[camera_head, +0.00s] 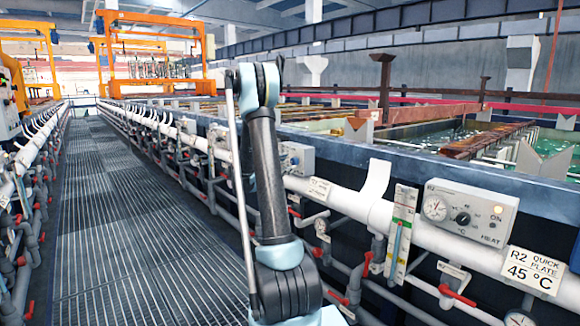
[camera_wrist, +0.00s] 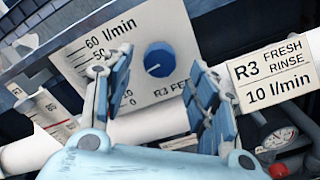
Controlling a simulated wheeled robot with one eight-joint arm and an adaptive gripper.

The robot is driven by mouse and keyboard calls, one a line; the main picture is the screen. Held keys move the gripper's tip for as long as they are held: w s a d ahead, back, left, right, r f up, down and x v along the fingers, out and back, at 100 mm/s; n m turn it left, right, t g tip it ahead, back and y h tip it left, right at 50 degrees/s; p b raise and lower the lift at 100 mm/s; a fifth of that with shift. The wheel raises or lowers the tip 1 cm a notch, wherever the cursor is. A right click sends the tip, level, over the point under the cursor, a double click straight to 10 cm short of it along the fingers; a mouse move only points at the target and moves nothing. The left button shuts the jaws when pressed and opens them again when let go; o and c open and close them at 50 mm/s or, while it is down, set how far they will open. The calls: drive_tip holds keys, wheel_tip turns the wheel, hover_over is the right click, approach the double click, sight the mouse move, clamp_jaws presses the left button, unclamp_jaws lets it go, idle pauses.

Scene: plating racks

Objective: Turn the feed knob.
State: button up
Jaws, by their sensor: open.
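The feed knob (camera_wrist: 159,59) is a round blue knob on a pale panel (camera_wrist: 185,28) in the wrist view. Its label beneath reads "R3 FE" before my right finger covers the rest. My gripper (camera_wrist: 155,72) is open, with one blue finger to each side of the knob in the picture. The knob shows clear between the fingers, and I cannot tell how far the fingertips are from the panel. The left finger covers part of the l/min scale. In the head view my arm hides the gripper, and I cannot make out this knob there.
A sign reading "R3 FRESH RINSE 10 l/min" (camera_wrist: 272,75) is right of the knob, above a round gauge (camera_wrist: 280,138). In the head view, an R2 heat box (camera_head: 467,212) and white pipe (camera_head: 345,203) line the tank. The grated walkway (camera_head: 130,220) is clear.

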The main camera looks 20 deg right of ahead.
sight(293, 162)
drive_tip(key=shift+x, duration=1.65)
drive_tip(key=c, duration=1.1)
